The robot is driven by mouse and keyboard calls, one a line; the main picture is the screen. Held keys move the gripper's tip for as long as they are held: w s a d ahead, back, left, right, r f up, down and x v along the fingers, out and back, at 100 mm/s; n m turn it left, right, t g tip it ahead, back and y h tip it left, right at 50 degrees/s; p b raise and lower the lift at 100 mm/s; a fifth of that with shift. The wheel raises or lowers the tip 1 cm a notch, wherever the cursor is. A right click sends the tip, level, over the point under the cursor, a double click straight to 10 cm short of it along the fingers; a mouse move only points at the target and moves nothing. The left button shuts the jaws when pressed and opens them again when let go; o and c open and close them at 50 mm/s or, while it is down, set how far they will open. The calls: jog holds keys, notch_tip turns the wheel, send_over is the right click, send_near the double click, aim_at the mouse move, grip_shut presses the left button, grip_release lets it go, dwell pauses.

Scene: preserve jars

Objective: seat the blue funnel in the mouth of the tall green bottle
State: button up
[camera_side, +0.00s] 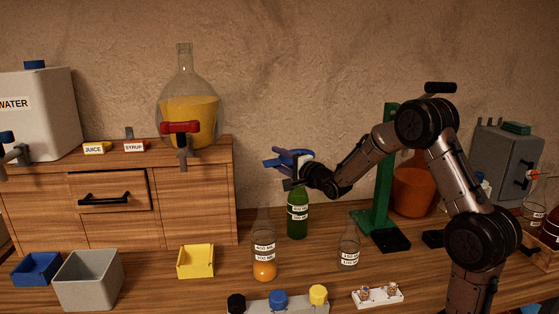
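The tall green bottle (298,223) stands upright on the table near the middle, with white measuring labels on its side. The blue funnel (283,159) is above the bottle, at the end of my arm, and looks tilted. My gripper (296,176) is around part of the funnel and appears shut on it. The gripper hides the bottle's mouth and the lower part of the funnel, so I cannot tell whether the funnel touches the bottle.
A clear bottle with orange liquid (264,255) and a clear flask (348,250) stand in front of the green bottle. A green stand (385,170) is to the right. The wooden cabinet (195,205) with a large jar (187,110) is to the left.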

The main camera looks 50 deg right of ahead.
jog(key=v, duration=1.3)
jog(key=shift+s, duration=0.4)
jog(key=shift+a, duration=0.1)
jog(key=s+a+r+n+y, duration=0.2)
jog(key=a+r+n, duration=0.25)
jog(key=a, duration=0.25)
jog(key=s+a+r+n+y, duration=0.2)
jog(key=a+r+n, duration=0.1)
jog(key=a+r, duration=0.3)
jog(key=s+a+f+n+g, duration=0.3)
jog(key=s+f+n+g, duration=0.3)
jog(key=s, duration=0.3)
jog(key=s+a+f+n+g+y, duration=0.1)
jog(key=s+a+f+n+g, duration=0.1)
jog(key=s+f+n+g, duration=0.3)
jog(key=s+f+n, duration=0.2)
jog(key=s+f, duration=0.2)
jog(key=s, duration=0.1)
jog(key=shift+s+a+g, duration=0.2)
jog(key=shift+a+g, duration=0.15)
jog(key=shift+g, duration=0.05)
